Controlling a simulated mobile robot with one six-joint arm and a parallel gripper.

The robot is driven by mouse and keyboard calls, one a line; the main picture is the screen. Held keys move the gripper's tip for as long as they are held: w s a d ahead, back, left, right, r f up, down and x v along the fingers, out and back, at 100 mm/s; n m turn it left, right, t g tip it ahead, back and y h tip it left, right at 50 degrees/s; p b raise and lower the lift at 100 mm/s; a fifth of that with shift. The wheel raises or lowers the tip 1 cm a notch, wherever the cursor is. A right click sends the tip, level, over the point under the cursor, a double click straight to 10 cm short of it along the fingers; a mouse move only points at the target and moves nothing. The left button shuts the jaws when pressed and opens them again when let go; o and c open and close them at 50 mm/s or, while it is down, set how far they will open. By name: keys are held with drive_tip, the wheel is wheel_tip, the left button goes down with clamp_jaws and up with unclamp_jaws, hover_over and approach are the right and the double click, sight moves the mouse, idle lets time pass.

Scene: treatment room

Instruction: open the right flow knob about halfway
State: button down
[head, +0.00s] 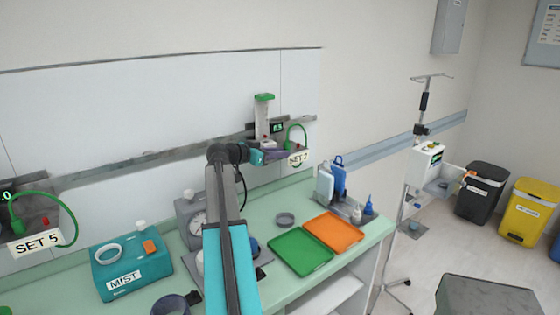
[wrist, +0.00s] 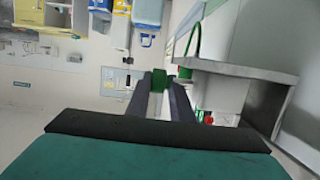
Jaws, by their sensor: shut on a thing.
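The right flow unit (head: 264,120), with a green top, a small lit readout and a "SET 2" label (head: 298,158), is on the wall rail. My gripper (head: 280,155) is at the lower part of this unit, beside the label. In the wrist view my gripper (wrist: 158,88) has its two dark fingers shut on the green knob (wrist: 158,79), which shows between the fingertips. In the head view the knob is hidden or too small to make out. How far it is turned cannot be told, and the readout digits are too small to read surely.
A green tube (head: 304,136) loops beside the unit. A second flow unit with a "SET 5" label (head: 36,243) is at far left.

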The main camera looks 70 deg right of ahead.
drive_tip(key=shift+s+a+f+g+h+b, duration=0.25)
drive_tip(key=shift+g+h+b, duration=0.35)
drive_tip(key=shift+b, duration=2.2)
drive_tip(key=shift+w+a+f+g+h+b, duration=0.1)
drive_tip(key=shift+f+g+h+b, duration=0.45)
drive_tip(key=shift+b, duration=2.25)
drive_tip(key=h+b, duration=0.1)
drive_tip(key=b, duration=0.2)
drive_tip(key=shift+r, duration=0.5)
drive_tip(key=c, duration=1.9)
unclamp_jaws()
drive_tip(key=shift+o, duration=1.1)
drive_tip(key=shift+s+a+r, duration=0.1)
drive_tip(key=shift+r, duration=0.05)
drive_tip(key=shift+r, duration=0.25)
